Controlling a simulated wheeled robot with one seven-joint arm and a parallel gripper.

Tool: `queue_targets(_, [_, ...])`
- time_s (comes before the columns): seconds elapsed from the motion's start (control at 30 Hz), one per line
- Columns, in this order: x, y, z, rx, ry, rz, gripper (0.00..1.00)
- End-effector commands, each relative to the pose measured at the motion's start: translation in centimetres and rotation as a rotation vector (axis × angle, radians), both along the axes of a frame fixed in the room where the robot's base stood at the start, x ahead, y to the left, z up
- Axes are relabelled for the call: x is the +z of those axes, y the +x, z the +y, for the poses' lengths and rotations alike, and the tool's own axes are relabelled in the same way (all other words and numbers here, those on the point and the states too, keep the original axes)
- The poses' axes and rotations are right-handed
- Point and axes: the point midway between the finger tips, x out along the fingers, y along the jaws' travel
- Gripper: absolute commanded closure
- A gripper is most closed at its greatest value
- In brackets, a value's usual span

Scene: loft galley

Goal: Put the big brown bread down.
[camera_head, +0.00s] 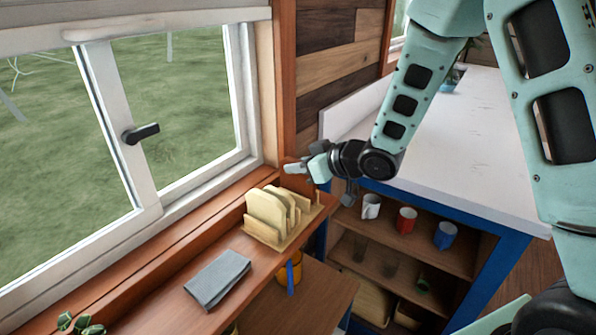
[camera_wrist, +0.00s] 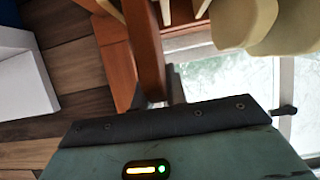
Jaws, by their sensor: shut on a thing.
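My gripper (camera_head: 300,168) is up beside the reddish window post, above and right of a pale wooden rack (camera_head: 265,237) on the sill. Its jaws are closed on the big brown bread, but the bread's outline is not clear in either view. In the wrist view the fingertips (camera_wrist: 163,97) show just past the dark gripper edge. A brown length runs up from them; I cannot tell whether it is bread or woodwork.
The rack holds several pale upright slabs (camera_head: 265,208); pale rounded shapes also fill the wrist view's upper right (camera_wrist: 245,22). A folded grey cloth (camera_head: 217,278) lies on the sill, with bare wood between. Right are a white counter (camera_head: 465,150) and shelves with mugs (camera_head: 406,219).

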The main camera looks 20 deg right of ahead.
Motion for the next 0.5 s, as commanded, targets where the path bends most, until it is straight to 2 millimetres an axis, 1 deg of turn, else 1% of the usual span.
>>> queue_targets(0.03, [-0.7,0.0,0.0,0.0,0.001,0.004,1.0])
queue_targets(0.17, [-1.6,0.0,0.0,0.0,-0.001,0.001,1.0])
queue_targets(0.5, [-1.9,0.0,0.0,0.0,0.0,-0.002,1.0])
